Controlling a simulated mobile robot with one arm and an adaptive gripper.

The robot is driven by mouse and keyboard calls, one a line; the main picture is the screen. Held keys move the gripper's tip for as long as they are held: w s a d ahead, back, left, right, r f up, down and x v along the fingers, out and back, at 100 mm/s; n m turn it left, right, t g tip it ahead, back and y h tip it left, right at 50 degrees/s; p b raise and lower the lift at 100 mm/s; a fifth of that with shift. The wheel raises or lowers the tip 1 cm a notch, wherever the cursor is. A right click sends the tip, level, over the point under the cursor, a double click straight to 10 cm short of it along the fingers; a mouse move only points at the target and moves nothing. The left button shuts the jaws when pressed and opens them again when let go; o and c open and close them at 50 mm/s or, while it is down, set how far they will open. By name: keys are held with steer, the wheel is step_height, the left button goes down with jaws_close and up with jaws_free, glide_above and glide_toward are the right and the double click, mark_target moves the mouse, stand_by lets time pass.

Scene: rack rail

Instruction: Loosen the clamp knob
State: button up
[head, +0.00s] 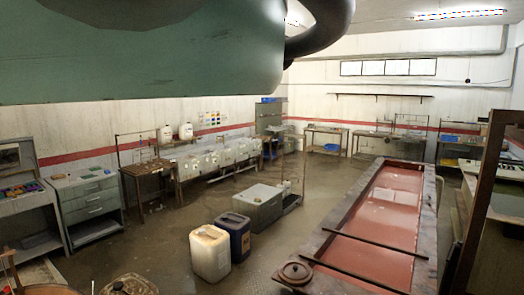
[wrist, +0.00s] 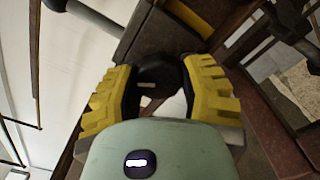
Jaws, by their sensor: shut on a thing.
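The black clamp knob (wrist: 157,70) shows in the wrist view, against a dark brown rail (wrist: 160,40). My gripper (wrist: 158,90) has its yellow ridged fingers on the left and right sides of the knob and is shut on it. A pale line shows on the knob's face. The green body of my gripper hides what lies below the knob. I cannot make out the knob or my fingers in the head view.
In the head view, a brown upright frame (head: 476,200) stands close on the right. A long red-bottomed tank (head: 436,215) runs beside it. Two jerrycans (head: 210,252) stand on the floor. The wrist view shows a dark rod (wrist: 90,14) at upper left.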

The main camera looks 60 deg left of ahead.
steer(key=n+p, duration=0.2)
steer(key=n, duration=0.1)
steer(key=shift+a+r, duration=0.1)
steer(key=shift+n+p, duration=0.85)
steer(key=shift+n, duration=0.05)
steer(key=shift+f, duration=0.2)
steer(key=o, duration=1.2)
